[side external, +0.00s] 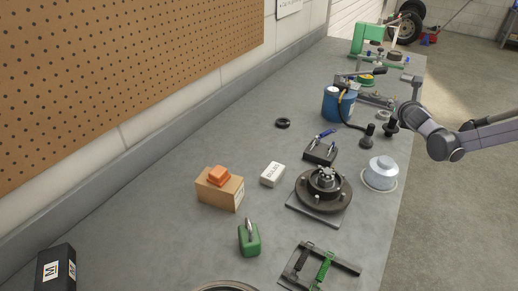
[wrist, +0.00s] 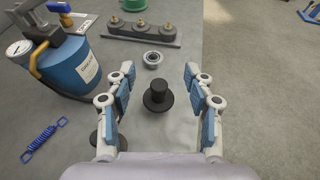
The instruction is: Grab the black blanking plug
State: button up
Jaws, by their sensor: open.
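A black blanking plug (wrist: 158,98), a round stem on a wider flange, stands upright on the grey bench in the wrist view. My gripper (wrist: 159,74) is open, with one blue-padded finger on each side of the plug and visible gaps to both. In the side view the plug (side external: 391,127) shows near the bench's right edge, beside and below my wrist. A second dark, similar piece (side external: 367,134) stands to its left; in the wrist view its round base (wrist: 98,140) is partly hidden by my left finger.
A blue tank (wrist: 70,68) with gauge and hose stands left of my gripper. A metal ring (wrist: 153,59) and a rail with several round pieces (wrist: 143,35) lie beyond the plug. A blue spring (wrist: 42,142) lies lower left. The bench edge is close on the right.

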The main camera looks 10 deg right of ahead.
aim_at(391, 127)
notch_tip(391, 127, down, 6)
jog(key=shift+r, duration=0.25)
jog(key=shift+f+x, duration=0.2)
jog(key=shift+x, duration=1.1)
jog(key=shift+f+x, duration=0.15)
jog(key=shift+x, duration=1.15)
jog(key=shift+s+a, duration=0.1)
grip_shut()
